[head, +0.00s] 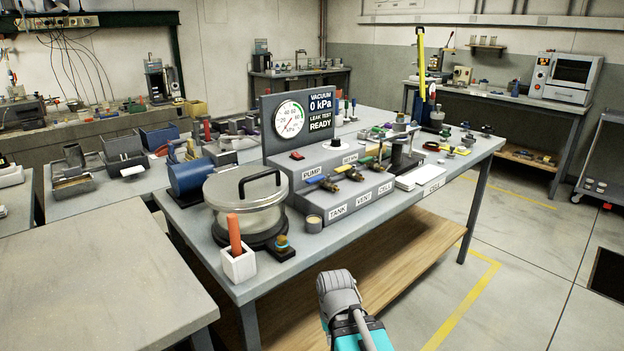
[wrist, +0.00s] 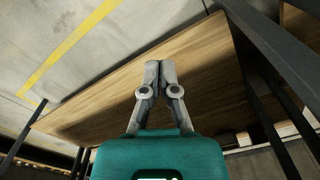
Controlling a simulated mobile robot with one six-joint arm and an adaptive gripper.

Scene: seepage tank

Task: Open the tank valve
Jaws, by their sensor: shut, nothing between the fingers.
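The tank valve (head: 328,183), with a blue handle, sits on the front step of the grey console (head: 303,207), above the label TANK (head: 338,211). A yellow-handled valve and a third valve stand to its right, above VENT and CELL. The handle's exact angle is too small to tell. A gauge (head: 290,119) and a display reading 0 kPa and LEAK TEST READY (head: 320,112) stand behind. My gripper (wrist: 160,68) is shut and empty in the wrist view, over the bench's lower wooden shelf (wrist: 195,62). My arm shows in front of the bench, well apart from the valve.
A lidded round chamber (head: 247,190) stands left of the console. A white cup with an orange-handled tool (head: 238,264) is at the bench's front corner. A yellow tool (head: 421,63) stands upright at the far right.

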